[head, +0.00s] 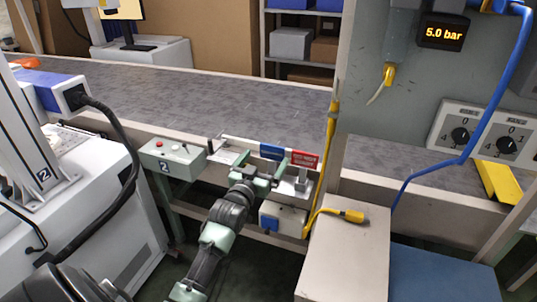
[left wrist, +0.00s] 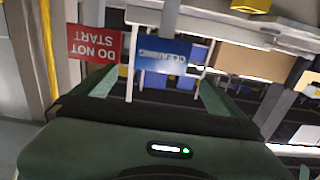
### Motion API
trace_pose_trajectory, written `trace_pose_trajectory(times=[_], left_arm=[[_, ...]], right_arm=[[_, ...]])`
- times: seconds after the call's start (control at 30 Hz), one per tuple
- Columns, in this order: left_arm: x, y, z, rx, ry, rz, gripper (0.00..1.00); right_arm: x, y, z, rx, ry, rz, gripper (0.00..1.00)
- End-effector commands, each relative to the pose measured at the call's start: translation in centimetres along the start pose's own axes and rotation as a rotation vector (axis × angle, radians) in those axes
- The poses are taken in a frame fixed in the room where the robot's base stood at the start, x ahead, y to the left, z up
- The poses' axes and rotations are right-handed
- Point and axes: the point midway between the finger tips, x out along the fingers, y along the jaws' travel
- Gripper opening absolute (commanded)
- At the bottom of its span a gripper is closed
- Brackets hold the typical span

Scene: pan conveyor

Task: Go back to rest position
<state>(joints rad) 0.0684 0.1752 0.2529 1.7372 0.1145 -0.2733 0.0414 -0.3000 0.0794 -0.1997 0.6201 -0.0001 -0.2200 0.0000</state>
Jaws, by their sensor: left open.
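My left gripper (head: 262,172) is open at the front edge of the conveyor, just in front of a blue sign (head: 271,152) and a red sign (head: 305,160). In the left wrist view its two fingers (left wrist: 158,92) stand apart, with the blue sign (left wrist: 168,55) seen between them and nothing clearly held. The red sign (left wrist: 94,43) there reads "DO NOT START" upside down, beside the left finger. I cannot tell whether the fingers touch the blue sign or its holder. My right gripper is not in view.
The grey conveyor (head: 220,98) runs behind the signs. A control box (head: 172,158) with a red button stands left of the gripper. A light cabinet (head: 345,250) and a yellow plug (head: 352,215) are on the right. Dark floor shows below the gripper arm.

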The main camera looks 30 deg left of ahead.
Motion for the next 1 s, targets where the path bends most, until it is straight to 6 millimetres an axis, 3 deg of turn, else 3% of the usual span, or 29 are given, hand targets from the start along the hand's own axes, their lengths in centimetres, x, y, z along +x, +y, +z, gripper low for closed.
trace_pose_trajectory(times=[0.6, 0.7, 0.77, 0.87, 1.0], left_arm=[[-0.6, 0.0, 0.0, 0.001, 0.0, 0.0, 1.0], [-0.6, 0.1, 0.8, 0.003, -0.015, 0.002, 1.0], [-0.7, 0.4, 2.4, 0.005, -0.046, 0.007, 1.0], [-1.3, 1.4, 7.4, 0.016, -0.138, 0.023, 1.0], [-4.0, 3.2, 17.4, 0.043, -0.322, 0.058, 1.0]], right_arm=[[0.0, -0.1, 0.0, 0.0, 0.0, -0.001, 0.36], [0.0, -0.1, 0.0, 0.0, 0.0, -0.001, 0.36], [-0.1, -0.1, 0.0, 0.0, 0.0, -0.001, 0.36], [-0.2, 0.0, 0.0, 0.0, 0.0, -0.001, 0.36], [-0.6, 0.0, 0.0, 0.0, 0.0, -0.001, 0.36]])
